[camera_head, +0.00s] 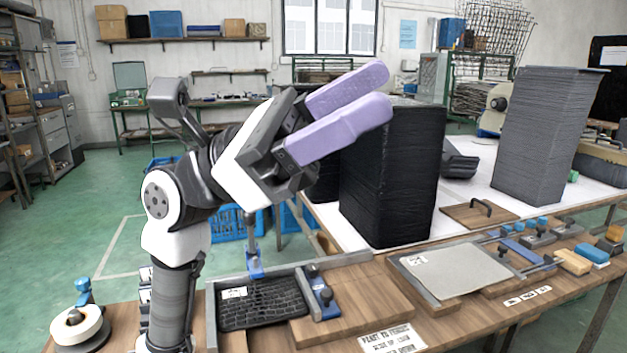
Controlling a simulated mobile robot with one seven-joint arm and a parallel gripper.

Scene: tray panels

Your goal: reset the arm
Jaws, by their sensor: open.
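My gripper (380,90) is raised above the workbench, its two lavender fingers pointing to the upper right. The fingers are apart and nothing shows between them. The arm is bent, with its wrist high over the bench's left part. The fingers overlap the tall black stack (405,185) in the picture; I cannot tell how far apart they are in depth.
A black ribbed panel (262,312) lies in a metal-edged fixture below the gripper. A grey flat panel (457,270) sits in a fixture to its right. A grey stack (548,135) stands on the white table. A white roll (77,327) is at the bench's left end.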

